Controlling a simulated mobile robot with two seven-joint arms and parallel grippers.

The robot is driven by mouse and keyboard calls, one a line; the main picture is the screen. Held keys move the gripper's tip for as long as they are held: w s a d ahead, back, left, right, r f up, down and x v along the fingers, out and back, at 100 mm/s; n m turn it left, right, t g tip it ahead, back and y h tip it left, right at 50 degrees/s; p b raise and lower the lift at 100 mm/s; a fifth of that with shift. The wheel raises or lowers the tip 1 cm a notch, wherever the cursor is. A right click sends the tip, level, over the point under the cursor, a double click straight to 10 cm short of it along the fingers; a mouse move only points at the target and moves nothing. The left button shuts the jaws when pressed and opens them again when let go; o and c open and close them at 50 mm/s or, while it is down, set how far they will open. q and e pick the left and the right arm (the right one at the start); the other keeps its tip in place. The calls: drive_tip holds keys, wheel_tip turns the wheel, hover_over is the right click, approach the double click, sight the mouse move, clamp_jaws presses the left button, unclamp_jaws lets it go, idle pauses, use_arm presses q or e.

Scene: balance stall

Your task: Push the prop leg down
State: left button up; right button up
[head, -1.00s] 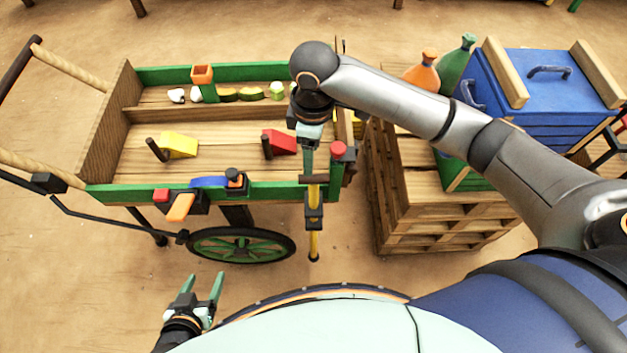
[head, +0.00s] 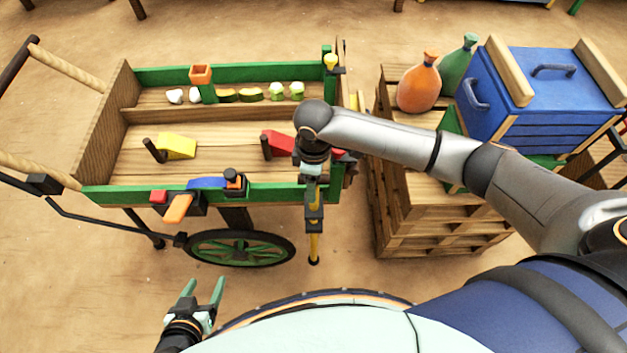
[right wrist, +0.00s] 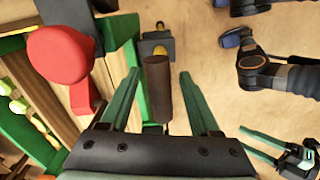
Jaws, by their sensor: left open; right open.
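The prop leg (head: 315,246) is a yellow rod standing upright in a black bracket (head: 314,213) at the cart's front right corner. Its lower end is near the ground; I cannot tell whether it touches. My right gripper (head: 312,180) is over the top of the leg, pointing down. In the right wrist view, its green fingers (right wrist: 159,76) are open, one on each side of the leg's brown handle (right wrist: 158,95), with gaps visible. The handle is mostly hidden in the head view. My left gripper (head: 203,287) is open and empty, low in front of the cart.
The green-edged cart (head: 100,196) holds a yellow wedge (head: 178,146) and a red wedge (head: 281,142). A red knob (right wrist: 60,55) is close beside my right gripper. A pallet stack (head: 425,215) stands right of the cart.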

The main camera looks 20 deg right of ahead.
clamp_jaws()
idle(0.5)
idle(0.9)
